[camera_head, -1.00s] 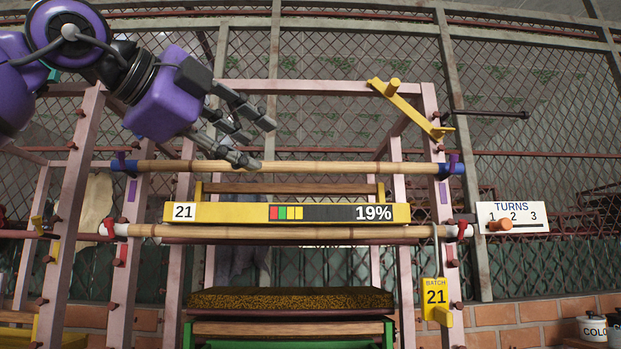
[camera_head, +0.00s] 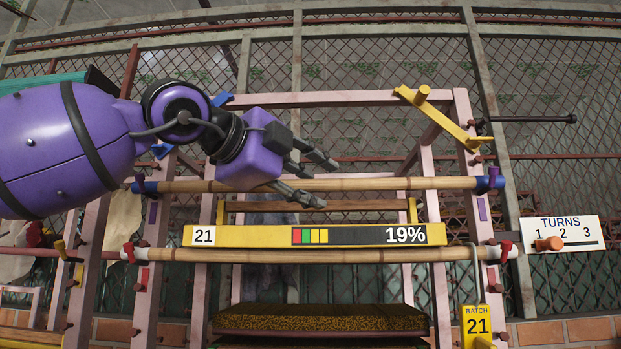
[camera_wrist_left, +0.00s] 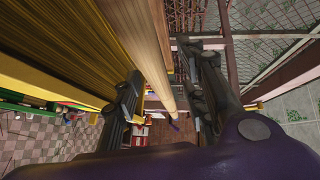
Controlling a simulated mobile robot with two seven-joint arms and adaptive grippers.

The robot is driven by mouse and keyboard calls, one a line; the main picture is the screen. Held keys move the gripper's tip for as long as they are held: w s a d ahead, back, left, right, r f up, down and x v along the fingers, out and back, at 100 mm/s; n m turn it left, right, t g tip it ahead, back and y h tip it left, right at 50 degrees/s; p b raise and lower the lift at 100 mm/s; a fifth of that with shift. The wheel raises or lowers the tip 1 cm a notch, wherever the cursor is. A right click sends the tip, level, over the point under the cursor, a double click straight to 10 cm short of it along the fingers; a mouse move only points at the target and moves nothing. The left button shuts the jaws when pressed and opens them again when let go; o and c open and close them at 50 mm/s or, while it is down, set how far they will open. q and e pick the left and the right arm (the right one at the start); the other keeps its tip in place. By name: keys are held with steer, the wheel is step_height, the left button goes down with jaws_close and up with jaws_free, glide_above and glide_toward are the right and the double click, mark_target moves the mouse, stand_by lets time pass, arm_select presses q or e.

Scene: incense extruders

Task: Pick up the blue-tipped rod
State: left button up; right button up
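The blue-tipped rod (camera_head: 400,184) is a long bamboo-coloured pole with blue ends. It lies level across the pink frame, its ends at purple pegs. In the left wrist view the rod (camera_wrist_left: 154,45) runs between the two spread fingers of the left gripper (camera_wrist_left: 165,90). I cannot tell whether either finger touches it. My right gripper is in neither view.
A red-and-white-tipped rod (camera_head: 340,256) lies lower on the frame. Between the rods is a yellow bar (camera_head: 240,236) reading 19%. A yellow lever (camera_head: 438,115) sits at the upper right of the pink frame (camera_head: 467,220).

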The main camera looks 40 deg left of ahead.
arm_select(q)
steer(key=shift+w+f, duration=0.1)
steer(key=shift+w, duration=0.3)
steer(key=shift+c, duration=0.4)
jaws_close()
